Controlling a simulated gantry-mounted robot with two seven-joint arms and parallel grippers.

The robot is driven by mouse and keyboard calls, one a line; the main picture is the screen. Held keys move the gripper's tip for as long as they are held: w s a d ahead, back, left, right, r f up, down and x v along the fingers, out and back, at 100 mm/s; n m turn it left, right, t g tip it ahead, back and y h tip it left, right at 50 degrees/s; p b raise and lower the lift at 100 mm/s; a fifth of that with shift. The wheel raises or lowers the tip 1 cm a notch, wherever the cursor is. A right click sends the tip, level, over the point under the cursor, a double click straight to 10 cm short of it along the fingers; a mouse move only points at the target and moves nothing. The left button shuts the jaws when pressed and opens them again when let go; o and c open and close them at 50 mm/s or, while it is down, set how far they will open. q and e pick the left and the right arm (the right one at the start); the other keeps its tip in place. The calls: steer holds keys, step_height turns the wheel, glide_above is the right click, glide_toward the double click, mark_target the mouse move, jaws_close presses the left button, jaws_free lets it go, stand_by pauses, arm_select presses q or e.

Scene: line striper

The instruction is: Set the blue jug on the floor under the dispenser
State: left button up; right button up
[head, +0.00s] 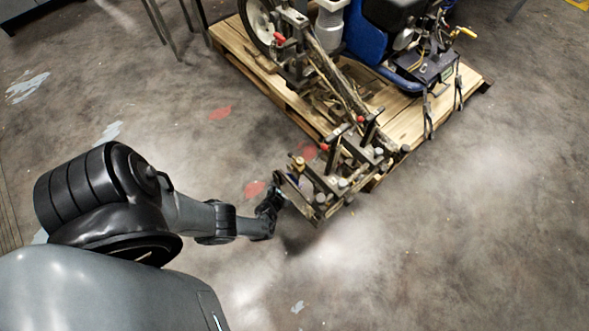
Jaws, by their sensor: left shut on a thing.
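My left gripper (277,192) reaches in from the left and is shut at the near-left end of the dispenser (325,185), a dark metal frame with clamps that overhangs the floor. A small bluish patch (301,184) shows between the frame's bars beside the fingers. It may be part of the blue jug, which is otherwise hidden by the frame and gripper. I cannot tell whether the jug touches the floor. My right gripper is not in view.
The line striper, with a blue body (368,45) and a wheel (258,20), stands on a wooden pallet (415,120). Straps hang at the pallet's right. Metal legs (160,25) stand at upper left. Stained concrete floor (430,255) is clear in front and at right.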

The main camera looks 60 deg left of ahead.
arm_select(q)
steer(key=w+a+f+b, duration=0.1)
steer(key=w+b, duration=0.1)
steer(key=w+a+f+b, duration=0.1)
steer(key=w+f+b, duration=0.1)
steer(key=shift+a+f, duration=0.3)
steer(key=shift+a, duration=0.05)
stand_by(0.4)
steer(key=shift+a+f, duration=0.1)
steer(key=shift+a, duration=0.2)
steer(key=o, duration=1.1)
steer(key=shift+c, duration=0.2)
steer(key=shift+d, duration=0.15)
